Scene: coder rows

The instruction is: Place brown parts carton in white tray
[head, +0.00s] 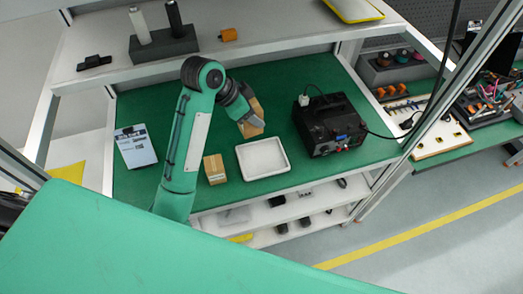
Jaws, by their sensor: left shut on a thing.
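My left arm reaches over the green mat, and its left gripper (246,109) is shut on a brown carton (256,124). The dark fingers hide part of the carton. It is held behind the white tray (262,158), near the tray's far edge; its height above the mat is hard to judge. The tray is shallow, rectangular and looks empty. A second brown carton (215,170) stands upright on the mat, just left of the tray. My right gripper is not in view.
A black power unit (331,124) with cables stands right of the tray. A clipboard with paper (135,147) lies on the left of the mat. An upper shelf (285,28) runs across the back, holding a dark block with two cylinders (162,44).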

